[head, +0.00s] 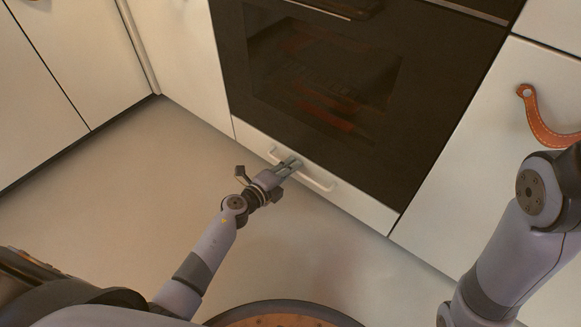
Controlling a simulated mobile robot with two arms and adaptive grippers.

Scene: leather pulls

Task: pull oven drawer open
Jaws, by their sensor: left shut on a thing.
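The oven drawer (352,197) is a low white front beneath the dark glass oven door (330,80). It looks flush with the cabinet fronts beside it. A white bar handle (321,184) runs along the drawer. My left gripper (290,165) is at the handle, left of its middle, with its fingers shut on the bar. The fingers hide that part of the handle. My right arm comes in at the right edge, and its gripper is out of view.
A white cabinet on the right has a tan leather pull (545,128). White cabinets (55,70) stand on the left. The beige floor (150,180) in front of the drawer is clear. A round wooden top (285,320) shows at the bottom edge.

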